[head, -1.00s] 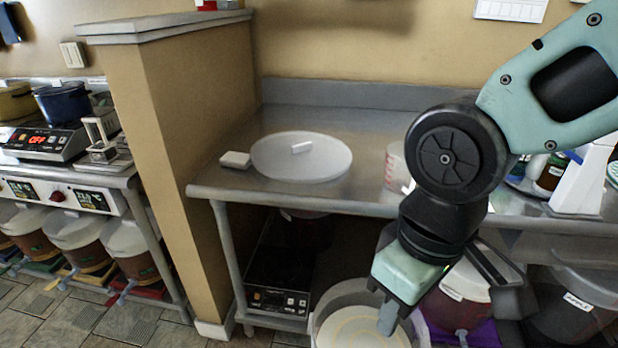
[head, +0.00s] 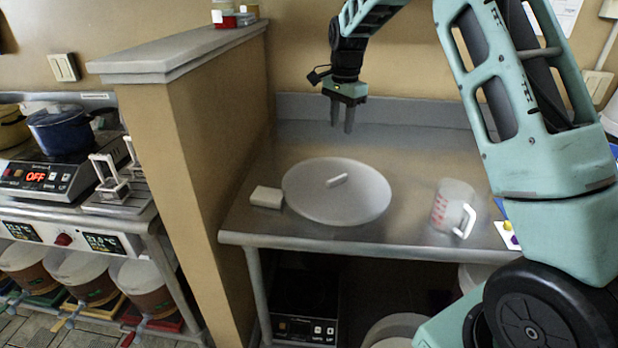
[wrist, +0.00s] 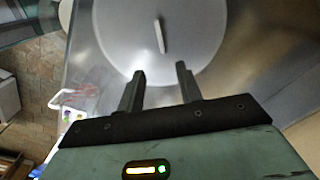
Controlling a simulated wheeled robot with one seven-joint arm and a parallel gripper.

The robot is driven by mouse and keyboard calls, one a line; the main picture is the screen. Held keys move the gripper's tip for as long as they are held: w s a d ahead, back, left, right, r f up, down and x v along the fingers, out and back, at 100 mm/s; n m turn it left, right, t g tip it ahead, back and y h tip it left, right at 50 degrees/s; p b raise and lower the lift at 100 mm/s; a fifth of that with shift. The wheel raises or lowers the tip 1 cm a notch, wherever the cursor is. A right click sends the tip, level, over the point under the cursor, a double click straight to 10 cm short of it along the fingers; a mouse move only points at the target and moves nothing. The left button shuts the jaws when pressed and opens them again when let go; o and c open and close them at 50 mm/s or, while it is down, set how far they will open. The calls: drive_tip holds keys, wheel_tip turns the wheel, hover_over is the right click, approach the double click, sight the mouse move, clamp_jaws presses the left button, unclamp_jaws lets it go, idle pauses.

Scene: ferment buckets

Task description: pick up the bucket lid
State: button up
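The bucket lid (head: 310,205) is a round, whitish disc with a small white bar-shaped handle (head: 337,181) on top. It lies flat on the steel table. In the wrist view the lid (wrist: 195,45) is beyond the fingertips, with its handle (wrist: 159,36) upright in the picture. My gripper (head: 342,128) points down above the table, near the back edge, behind the lid in the head view. Its two fingers are apart with nothing between them; it also shows in the wrist view (wrist: 160,70).
A small white block (head: 267,197) sits at the lid's left edge. A clear measuring jug (head: 452,207) with red marks stands to the right. A tan partition (head: 215,160) borders the table's left side. Bare steel lies between lid and jug.

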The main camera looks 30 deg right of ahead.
drive_tip(key=p, duration=0.3)
hover_over(337, 177)
wheel_tip(337, 177, down, 12)
drive_tip(key=shift+s+r, duration=0.1)
drive_tip(key=shift+f+p, duration=1)
drive_tip(key=shift+f, duration=1.7)
clamp_jaws()
